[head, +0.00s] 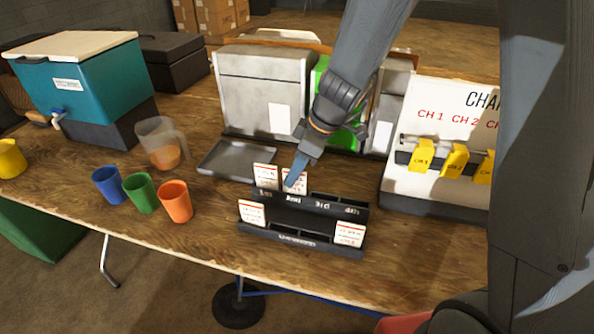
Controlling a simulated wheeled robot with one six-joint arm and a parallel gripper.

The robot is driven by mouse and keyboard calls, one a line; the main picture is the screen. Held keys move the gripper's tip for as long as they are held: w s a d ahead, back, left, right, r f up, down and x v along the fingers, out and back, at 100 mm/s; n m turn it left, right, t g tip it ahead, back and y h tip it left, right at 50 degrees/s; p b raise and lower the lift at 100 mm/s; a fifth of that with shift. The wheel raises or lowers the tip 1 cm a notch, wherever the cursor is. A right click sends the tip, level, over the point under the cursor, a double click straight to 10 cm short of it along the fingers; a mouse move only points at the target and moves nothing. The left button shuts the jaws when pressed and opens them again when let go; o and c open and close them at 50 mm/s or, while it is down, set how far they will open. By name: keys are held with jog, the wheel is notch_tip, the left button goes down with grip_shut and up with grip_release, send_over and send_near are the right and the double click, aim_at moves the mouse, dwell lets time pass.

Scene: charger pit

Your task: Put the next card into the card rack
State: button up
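The black card rack (330,218) stands near the table's front edge, its upper row labelled 1st, 2nd, 3rd, 4th. One white card (265,176) stands behind the 1st label. Another white card (301,181) stands at the 2nd label, partly hidden by my gripper. The 3rd and 4th places look empty. In the lower front row, a white card (252,212) stands at the left end and another (350,235) at the right end. My gripper (292,183) points down at the 2nd card; whether its fingers are shut on it cannot be told.
A grey tray (238,160) lies behind the rack. Blue (109,185), green (141,192) and orange (175,202) cups and a clear jug (162,143) stand left. A white board with yellow tags (455,162) stands right. Grey boxes (262,90) stand behind.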

jog(key=shift+r, duration=0.1)
jog(key=v, duration=0.7)
jog(key=shift+d+r, duration=0.2)
jog(key=shift+r, duration=0.05)
jog(key=s+d+f+m+g+h, duration=0.1)
jog(key=s+d+f+m+h, duration=0.3)
jog(key=s+d+m, duration=0.8)
jog(key=shift+s+d+m, duration=0.25)
jog(key=shift+s+m, duration=0.75)
jog(key=shift+f, duration=0.1)
